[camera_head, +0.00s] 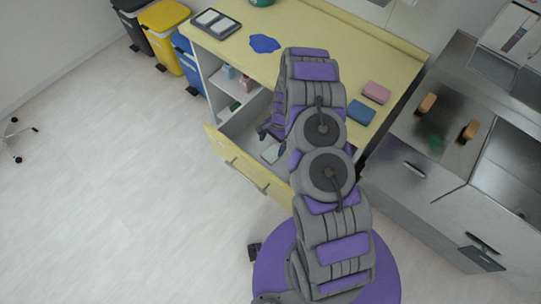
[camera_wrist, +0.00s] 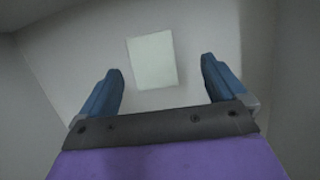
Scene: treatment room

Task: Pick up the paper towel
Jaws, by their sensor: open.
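The paper towel (camera_wrist: 152,60) looks like a pale, flat rectangle lying on the light floor of the open drawer in the wrist view. My gripper (camera_wrist: 160,75) is open, with its two blue fingers apart and nothing between them. The towel lies ahead of and between the fingertips, slightly tilted. In the head view the towel (camera_head: 271,153) shows as a small pale patch inside the open drawer (camera_head: 238,166). My gripper (camera_head: 268,130) reaches down into the drawer there, partly hidden by my arm.
The drawer's walls stand close around my gripper. On the yellow counter (camera_head: 345,38) are a blue cloth (camera_head: 264,43), a tray (camera_head: 215,23), a pink block (camera_head: 376,92) and a blue block (camera_head: 360,112). Bins (camera_head: 166,25) stand at the upper left.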

